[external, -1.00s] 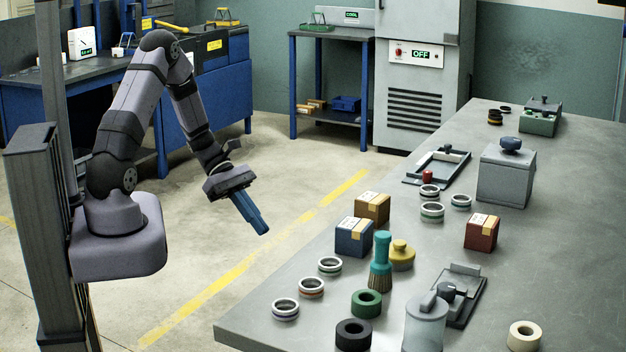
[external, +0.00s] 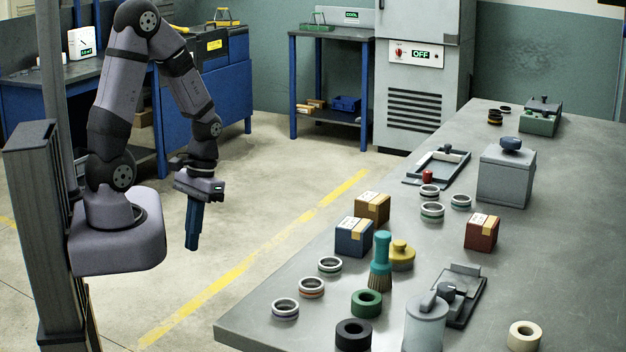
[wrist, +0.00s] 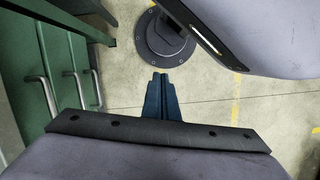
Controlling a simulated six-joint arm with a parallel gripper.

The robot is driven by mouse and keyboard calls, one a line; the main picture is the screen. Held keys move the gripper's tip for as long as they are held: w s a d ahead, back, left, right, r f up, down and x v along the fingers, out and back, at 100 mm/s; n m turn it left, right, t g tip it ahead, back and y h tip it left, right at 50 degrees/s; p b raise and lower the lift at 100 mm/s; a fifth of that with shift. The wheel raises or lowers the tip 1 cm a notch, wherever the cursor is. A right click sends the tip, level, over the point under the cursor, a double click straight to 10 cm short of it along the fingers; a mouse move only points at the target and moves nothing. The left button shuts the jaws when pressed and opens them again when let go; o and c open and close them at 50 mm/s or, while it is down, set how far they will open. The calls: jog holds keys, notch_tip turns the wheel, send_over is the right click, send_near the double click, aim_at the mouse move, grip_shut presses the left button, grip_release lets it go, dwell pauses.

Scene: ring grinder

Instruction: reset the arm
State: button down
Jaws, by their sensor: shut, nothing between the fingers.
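My gripper (external: 192,246) hangs from my arm over the open floor, left of the grey workbench, with its blue fingers pointing almost straight down. The fingers are together with nothing between them. In the wrist view my gripper (wrist: 160,78) shows as two dark blue fingers side by side above the concrete floor. My arm is bent with its elbow high above its base. It touches nothing in the scene.
The grey workbench (external: 290,300) on the right holds rings, small boxes, a brush (external: 381,255) and fixtures. A blue bench (external: 225,100) stands behind my arm. Green drawers with handles (wrist: 65,75) show at the wrist view's left. Floor around my gripper is clear.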

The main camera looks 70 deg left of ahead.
jog(key=w+d+r+m+t+y+p, duration=0.1)
jog(key=w+d+r+m+t+y, duration=0.1)
jog(key=w+d+r+m, duration=0.55)
notch_tip(320, 180, down, 6)
jog(key=s+d+b, duration=0.1)
jog(key=d+b, duration=0.1)
jog(key=b, duration=0.3)
jog(key=shift+s+r+n, duration=0.2)
jog(key=shift+s+n, duration=0.1)
jog(key=shift+n, duration=0.15)
